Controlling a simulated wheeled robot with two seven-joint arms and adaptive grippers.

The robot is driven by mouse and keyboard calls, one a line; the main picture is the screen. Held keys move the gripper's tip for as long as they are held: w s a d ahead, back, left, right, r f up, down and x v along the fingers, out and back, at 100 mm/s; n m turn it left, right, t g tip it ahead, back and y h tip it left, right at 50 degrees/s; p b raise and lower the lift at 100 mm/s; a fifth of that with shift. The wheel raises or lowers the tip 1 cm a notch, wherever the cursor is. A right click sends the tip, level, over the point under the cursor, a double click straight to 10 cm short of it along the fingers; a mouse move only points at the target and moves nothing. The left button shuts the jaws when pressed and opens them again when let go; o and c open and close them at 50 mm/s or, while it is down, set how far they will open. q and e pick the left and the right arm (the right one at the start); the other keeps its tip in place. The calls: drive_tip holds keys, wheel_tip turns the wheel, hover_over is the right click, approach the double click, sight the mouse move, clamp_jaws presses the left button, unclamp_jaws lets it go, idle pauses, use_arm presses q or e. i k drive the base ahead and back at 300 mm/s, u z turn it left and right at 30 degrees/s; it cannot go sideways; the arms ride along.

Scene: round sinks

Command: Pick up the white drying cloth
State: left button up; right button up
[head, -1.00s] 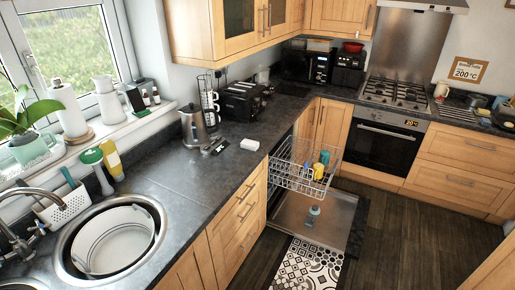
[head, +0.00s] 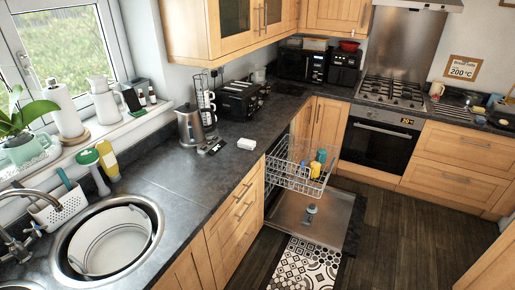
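A small white block-like thing (head: 247,143) lies on the dark worktop near its front edge, to the right of the kettle. It may be the folded white drying cloth, but it is too small to tell. No other thing in view looks clearly like a white cloth. Neither of my grippers is in the head view.
A round sink (head: 73,268) holding a white bowl (head: 108,240) is at the lower left. A kettle (head: 190,124) and black toaster (head: 240,100) stand on the worktop (head: 165,175). The dishwasher's rack (head: 290,175) and door (head: 300,212) stick out over the floor.

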sight(245, 143)
drive_tip(key=z, duration=0.55)
drive_tip(key=k, duration=1.3)
drive_tip(key=z, duration=0.55)
drive_tip(key=i, duration=3)
drive_tip(key=u, duration=1.4)
drive_tip(key=i, duration=0.95)
drive_tip(key=u, duration=1.05)
